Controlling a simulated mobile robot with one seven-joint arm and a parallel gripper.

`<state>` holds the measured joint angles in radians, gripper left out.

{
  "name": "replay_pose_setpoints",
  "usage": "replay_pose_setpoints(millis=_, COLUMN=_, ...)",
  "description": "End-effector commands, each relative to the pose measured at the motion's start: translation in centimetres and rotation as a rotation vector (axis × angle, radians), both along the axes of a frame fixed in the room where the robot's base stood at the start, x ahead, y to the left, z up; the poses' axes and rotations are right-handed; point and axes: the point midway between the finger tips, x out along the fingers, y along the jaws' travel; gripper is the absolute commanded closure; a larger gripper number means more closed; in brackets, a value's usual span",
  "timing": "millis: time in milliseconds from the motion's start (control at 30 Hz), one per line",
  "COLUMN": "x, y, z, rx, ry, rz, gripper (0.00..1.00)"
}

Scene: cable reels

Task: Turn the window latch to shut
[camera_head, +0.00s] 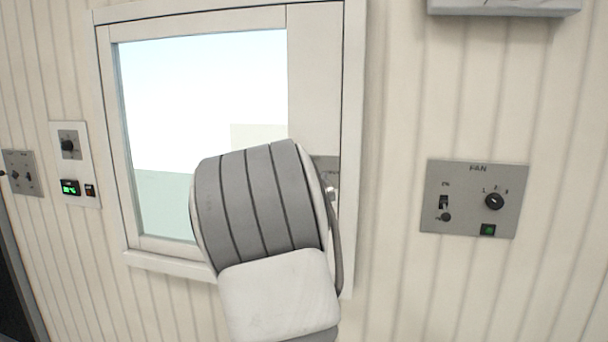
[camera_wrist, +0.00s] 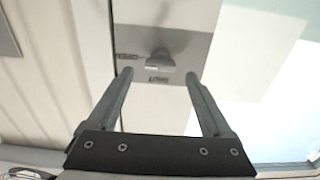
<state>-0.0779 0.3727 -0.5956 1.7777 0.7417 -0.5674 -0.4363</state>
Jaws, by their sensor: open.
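The window latch (camera_wrist: 160,60) is a small grey knob on a grey plate (camera_wrist: 190,44) in the wrist view, at the top middle. The plate has small markings, too small to read. My gripper (camera_wrist: 157,76) is open, and its two fingers point toward the latch, one on either side of it in the picture. No contact between fingers and latch shows. In the head view the window (camera_head: 205,95) is in a white frame, and my arm covers most of the latch area; only an edge of the plate (camera_head: 327,165) shows beside it.
A fan panel (camera_head: 474,198) with switches and a knob is on the wall to the right. Other control panels (camera_head: 75,163) are on the wall left of the window. A grey box (camera_head: 505,5) juts out at the top right.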

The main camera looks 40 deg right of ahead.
Motion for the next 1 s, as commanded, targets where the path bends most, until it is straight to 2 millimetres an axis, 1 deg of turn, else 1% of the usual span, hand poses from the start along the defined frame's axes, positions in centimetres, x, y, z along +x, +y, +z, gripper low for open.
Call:
replay_pose_setpoints(millis=33, x=0.5, y=-0.7, z=0.0, rx=-0.001, ry=0.002, rz=-0.002, gripper=0.16)
replay_pose_setpoints(millis=100, x=1.0, y=-1.3, z=0.0, rx=-0.002, ry=0.002, rz=-0.001, gripper=0.16)
replay_pose_setpoints(millis=233, x=1.7, y=-2.1, z=0.0, rx=0.0, ry=0.001, rz=0.0, gripper=0.16)
replay_pose_setpoints(millis=600, x=2.1, y=-2.4, z=0.0, rx=0.001, ry=0.001, rz=0.001, gripper=0.16)
replay_pose_setpoints(millis=633, x=2.1, y=-2.4, z=0.0, rx=0.001, ry=0.001, rz=0.001, gripper=0.18)
replay_pose_setpoints(millis=767, x=2.1, y=-2.4, z=0.0, rx=0.001, ry=0.001, rz=0.001, gripper=0.41)
replay_pose_setpoints(millis=800, x=2.1, y=-2.4, z=0.0, rx=0.001, ry=0.001, rz=0.001, gripper=0.48)
replay_pose_setpoints(millis=867, x=2.1, y=-2.3, z=0.0, rx=0.001, ry=0.001, rz=0.001, gripper=0.59)
replay_pose_setpoints(millis=900, x=2.1, y=-2.3, z=0.0, rx=0.001, ry=0.001, rz=0.001, gripper=0.66)
replay_pose_setpoints(millis=967, x=2.1, y=-2.3, z=0.0, rx=0.001, ry=0.001, rz=0.001, gripper=0.77)
replay_pose_setpoints(millis=1000, x=2.1, y=-2.3, z=0.0, rx=0.001, ry=0.001, rz=0.001, gripper=0.84)
